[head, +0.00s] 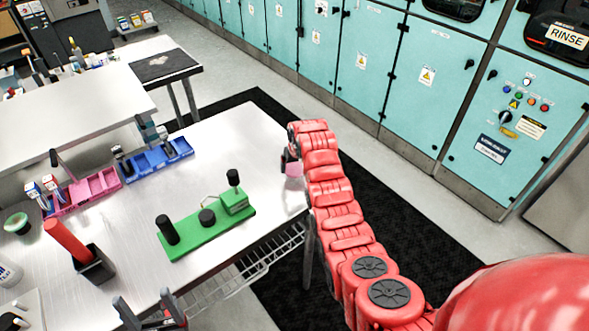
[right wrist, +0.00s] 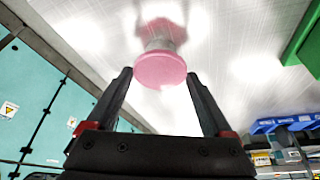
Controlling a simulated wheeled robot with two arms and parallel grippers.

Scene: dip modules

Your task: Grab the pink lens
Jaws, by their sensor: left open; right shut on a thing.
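The pink lens (head: 293,170) is at the right end of the metal table, under my right gripper (head: 290,155). In the right wrist view the lens (right wrist: 160,69) shows as a round pink disc with a paler neck behind it. Whether the lens touches the table cannot be told. My left gripper (head: 150,312) is open and empty at the bottom of the head view, by the table's front edge.
A green stand (head: 205,235) with black knobs lies on the metal table (head: 235,140). A pink bin (head: 85,190) and a blue bin (head: 155,160) line its back. A red rod in a black holder (head: 95,265) stands at left. Teal cabinets (head: 370,70) stand beyond.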

